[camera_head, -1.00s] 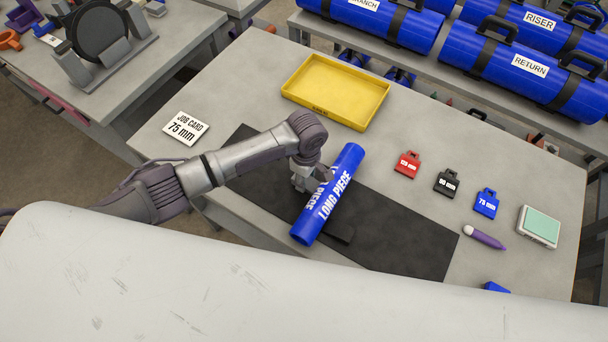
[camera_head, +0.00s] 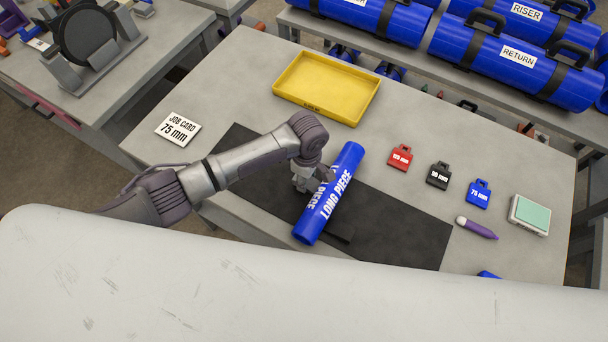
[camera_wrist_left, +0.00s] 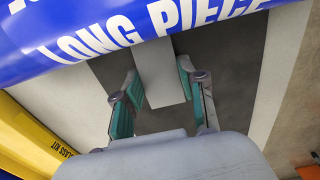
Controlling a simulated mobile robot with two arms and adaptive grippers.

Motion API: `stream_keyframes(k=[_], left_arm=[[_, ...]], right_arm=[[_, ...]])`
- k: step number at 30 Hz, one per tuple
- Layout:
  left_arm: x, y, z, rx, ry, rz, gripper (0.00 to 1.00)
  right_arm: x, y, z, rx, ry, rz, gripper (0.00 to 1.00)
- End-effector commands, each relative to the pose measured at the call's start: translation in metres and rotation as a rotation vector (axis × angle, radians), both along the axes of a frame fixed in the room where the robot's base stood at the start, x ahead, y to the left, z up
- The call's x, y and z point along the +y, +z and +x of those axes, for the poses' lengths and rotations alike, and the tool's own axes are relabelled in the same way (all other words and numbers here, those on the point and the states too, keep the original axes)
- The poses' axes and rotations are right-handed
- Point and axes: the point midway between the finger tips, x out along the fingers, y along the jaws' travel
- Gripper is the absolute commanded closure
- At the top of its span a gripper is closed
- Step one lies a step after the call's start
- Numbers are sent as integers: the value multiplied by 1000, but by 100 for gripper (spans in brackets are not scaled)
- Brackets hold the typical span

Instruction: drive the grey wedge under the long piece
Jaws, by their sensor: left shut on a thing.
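The long piece (camera_head: 334,190), a blue pipe lettered LONG PIECE, lies on the black mat (camera_head: 405,222). My left gripper (camera_head: 310,182) is low at the pipe's left side. In the left wrist view its green-padded fingers (camera_wrist_left: 160,88) are shut on the grey wedge (camera_wrist_left: 155,62). The wedge reaches toward the blue pipe (camera_wrist_left: 110,30), and its far end meets the pipe's lower edge in that view. I cannot tell how far it is under the pipe. In the head view the wedge is hidden by the gripper and pipe. My right gripper is not in view.
A yellow tray (camera_head: 327,88) stands behind the pipe. A job card reading 75 mm (camera_head: 178,129) lies left. Red (camera_head: 400,157), black (camera_head: 438,176) and blue (camera_head: 479,194) tags, a purple marker (camera_head: 478,228) and a green-topped box (camera_head: 530,215) are right. The mat's right part is clear.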

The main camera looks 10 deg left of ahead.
Motion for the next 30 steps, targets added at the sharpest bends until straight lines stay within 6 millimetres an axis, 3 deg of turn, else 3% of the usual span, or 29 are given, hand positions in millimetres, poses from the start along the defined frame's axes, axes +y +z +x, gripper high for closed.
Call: stream_keyframes(k=[23, 24, 29, 30], left_arm=[[-11, 0, -5, 2, -2, -3, 100], [-11, 0, -5, 2, -2, -3, 58], [-11, 0, -4, 2, -2, -2, 31], [-10, 0, -4, 2, -1, -2, 30]], right_arm=[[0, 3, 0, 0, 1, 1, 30], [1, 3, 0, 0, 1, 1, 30], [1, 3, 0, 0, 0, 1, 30], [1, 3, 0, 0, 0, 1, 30]])
